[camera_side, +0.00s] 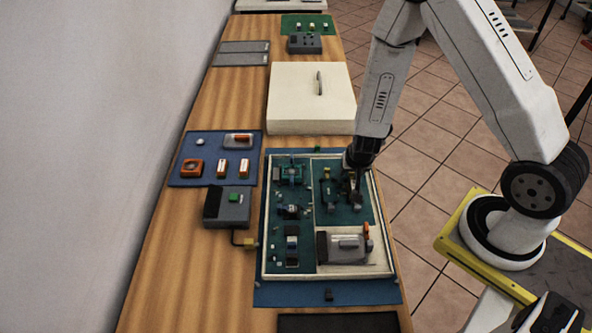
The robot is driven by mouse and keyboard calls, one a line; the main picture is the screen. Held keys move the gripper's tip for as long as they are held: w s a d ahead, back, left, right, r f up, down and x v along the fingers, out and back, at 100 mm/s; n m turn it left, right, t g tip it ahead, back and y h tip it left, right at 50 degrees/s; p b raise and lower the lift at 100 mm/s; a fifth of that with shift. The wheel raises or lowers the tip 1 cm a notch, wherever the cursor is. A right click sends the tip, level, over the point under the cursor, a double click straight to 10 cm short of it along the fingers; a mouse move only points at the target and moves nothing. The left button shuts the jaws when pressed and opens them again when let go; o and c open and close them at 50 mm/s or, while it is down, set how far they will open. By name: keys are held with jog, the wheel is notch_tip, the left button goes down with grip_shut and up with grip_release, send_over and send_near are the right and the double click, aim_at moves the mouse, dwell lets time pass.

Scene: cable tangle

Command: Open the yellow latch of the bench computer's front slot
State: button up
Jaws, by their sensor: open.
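The bench computer (304,268) lies on the bench as an open, cream-rimmed case with dark green boards inside. A grey block with a dark end (342,246) lies in its lower right compartment, and a small orange piece (367,232) stands at that block's right end. I cannot make out for sure which part is the yellow latch. My gripper (353,195) is open and points down over the upper right compartment, above and left of the orange piece. Its fingertips are small and dark, and I cannot tell whether they touch the board.
A cream lid with a handle (311,97) lies behind the case. A blue mat (186,170) with small parts and a grey box with a green top (227,207) are to the left. Bare wood is at lower left.

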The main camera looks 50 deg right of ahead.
grip_shut()
dwell(1.3)
